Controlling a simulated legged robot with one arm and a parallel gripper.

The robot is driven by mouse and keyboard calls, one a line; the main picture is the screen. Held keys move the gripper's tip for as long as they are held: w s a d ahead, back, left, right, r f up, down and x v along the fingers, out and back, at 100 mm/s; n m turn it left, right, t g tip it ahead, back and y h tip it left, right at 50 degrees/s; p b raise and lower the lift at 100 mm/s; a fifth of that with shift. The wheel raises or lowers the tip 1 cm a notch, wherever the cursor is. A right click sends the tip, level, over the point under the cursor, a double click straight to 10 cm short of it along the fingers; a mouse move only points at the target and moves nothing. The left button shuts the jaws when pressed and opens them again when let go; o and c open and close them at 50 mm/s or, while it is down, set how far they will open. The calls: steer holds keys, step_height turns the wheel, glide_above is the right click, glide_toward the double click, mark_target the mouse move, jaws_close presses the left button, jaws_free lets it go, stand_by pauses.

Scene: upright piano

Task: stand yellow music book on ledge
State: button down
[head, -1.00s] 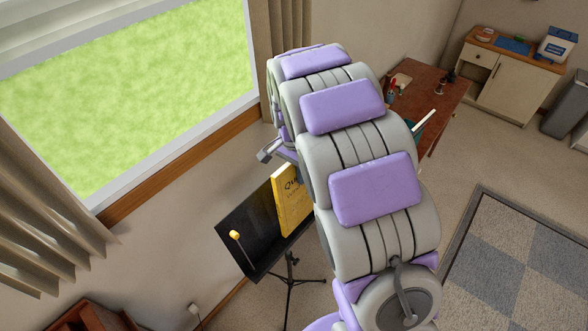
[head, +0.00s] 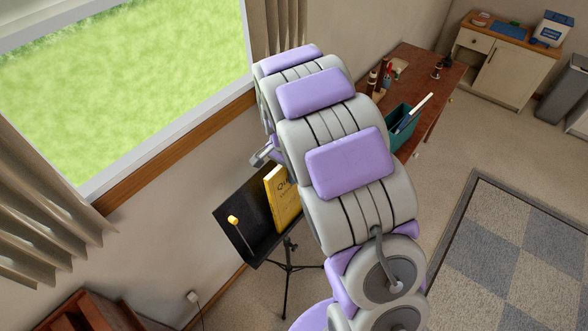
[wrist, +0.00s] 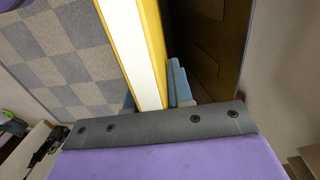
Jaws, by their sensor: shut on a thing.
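The yellow music book (head: 282,200) is upright at the right part of a black music stand (head: 247,228), its lettered cover partly covered by my arm. I cannot tell whether its bottom edge touches the stand's ledge. In the wrist view, the book (wrist: 150,60) shows edge-on, with white pages and a yellow cover. My gripper (wrist: 157,92) is shut on it; a pale blue finger shows close on the book's right side. A dark panel (wrist: 205,45) lies right of the book in the wrist view.
A yellow-headed mallet (head: 234,221) lies on the left part of the stand. The window wall is just behind the stand. A brown desk (head: 430,75) with a teal bin (head: 401,122) stands beyond my arm. A checkered rug (head: 505,260) lies at right.

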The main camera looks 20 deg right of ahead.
steer(key=a, duration=0.2)
steer(key=shift+a, duration=0.3)
steer(key=shift+w+a+f, duration=0.1)
steer(key=shift+w+f, duration=0.05)
steer(key=shift+w, duration=0.25)
steer(key=shift+w+d, duration=0.25)
steer(key=shift+d, duration=0.3)
steer(key=shift+w+d, duration=0.2)
steer(key=shift+d, duration=0.3)
steer(key=shift+a, duration=0.45)
steer(key=c, duration=1.4)
jaws_free()
steer(key=shift+a, duration=0.35)
steer(key=o, duration=0.3)
steer(key=shift+a, duration=0.35)
steer(key=shift+o, duration=0.8)
steer(key=shift+d, duration=0.95)
steer(key=r, duration=0.5)
steer(key=w+a+r, duration=0.1)
steer(key=r, duration=0.5)
steer(key=r+p, duration=0.1)
steer(key=r, duration=0.5)
steer(key=shift+w+a+r, duration=0.1)
steer(key=shift+w+a, duration=0.15)
steer(key=shift+a, duration=0.15)
